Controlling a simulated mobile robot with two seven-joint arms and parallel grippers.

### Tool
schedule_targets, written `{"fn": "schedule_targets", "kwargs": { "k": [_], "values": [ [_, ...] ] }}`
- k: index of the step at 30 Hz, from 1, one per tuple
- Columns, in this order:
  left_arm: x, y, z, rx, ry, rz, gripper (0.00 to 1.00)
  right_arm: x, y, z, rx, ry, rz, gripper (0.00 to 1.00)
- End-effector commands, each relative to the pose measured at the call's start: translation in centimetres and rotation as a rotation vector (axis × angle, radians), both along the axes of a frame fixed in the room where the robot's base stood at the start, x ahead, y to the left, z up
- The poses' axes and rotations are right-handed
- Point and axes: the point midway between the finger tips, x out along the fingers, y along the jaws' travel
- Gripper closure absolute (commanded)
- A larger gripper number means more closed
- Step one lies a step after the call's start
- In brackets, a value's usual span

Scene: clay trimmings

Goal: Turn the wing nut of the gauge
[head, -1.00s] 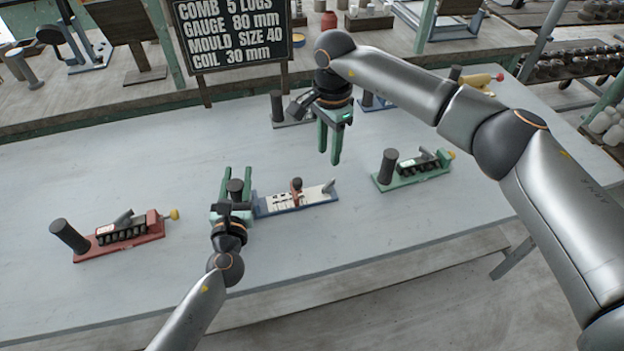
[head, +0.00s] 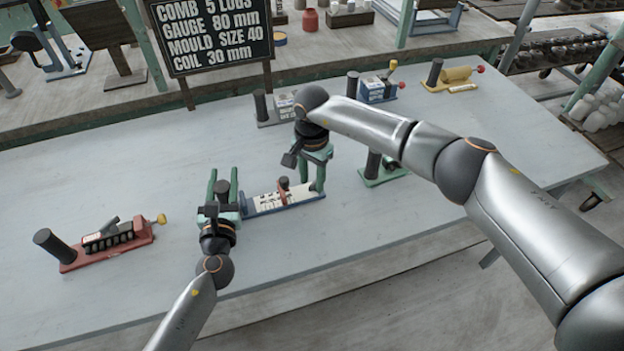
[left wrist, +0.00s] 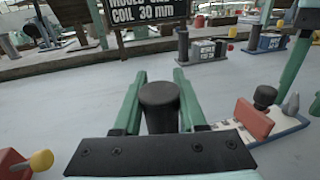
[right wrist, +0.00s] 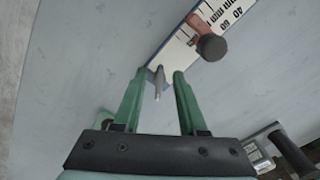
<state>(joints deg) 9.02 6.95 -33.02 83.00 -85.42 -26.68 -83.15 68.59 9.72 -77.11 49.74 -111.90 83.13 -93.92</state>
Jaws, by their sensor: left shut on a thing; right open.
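The gauge (head: 262,201) has a blue base, a white scale, a red slider (left wrist: 253,120) with a dark knob (right wrist: 211,46), and a dark post (left wrist: 160,105) at its left end. My left gripper (head: 223,172) is shut on this post, one finger on each side. The grey wing nut (left wrist: 291,104) sticks up at the gauge's right end. My right gripper (head: 311,190) points down there, open. In the right wrist view the wing nut (right wrist: 159,82) shows between its fingertips, with gaps on both sides. In the head view the right fingers hide the wing nut.
A red device (head: 107,245) with a yellow knob stands at the left. A green device (head: 374,174) stands close to the right of my right gripper, partly behind my arm. More devices, such as a blue one (head: 377,90), stand farther back. The table front is clear.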

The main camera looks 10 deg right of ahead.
Motion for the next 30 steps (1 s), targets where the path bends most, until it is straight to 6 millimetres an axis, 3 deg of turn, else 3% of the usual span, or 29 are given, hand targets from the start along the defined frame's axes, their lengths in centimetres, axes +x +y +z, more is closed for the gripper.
{"fn": "schedule_targets", "kwargs": {
  "k": [11,22,30],
  "values": [
    [-0.01,0.0,-0.06,0.0,0.001,0.0,1.0,-0.01,-0.01,-0.71,0.001,-0.001,-0.001,0.59],
    [-0.01,0.0,-0.06,0.0,0.001,0.0,1.0,0.01,-0.01,-0.66,0.001,-0.001,-0.001,0.99],
    [-0.01,0.0,-0.06,0.0,0.001,0.0,1.0,0.01,-0.01,-0.65,0.001,-0.001,-0.001,1.0]
  ]
}}
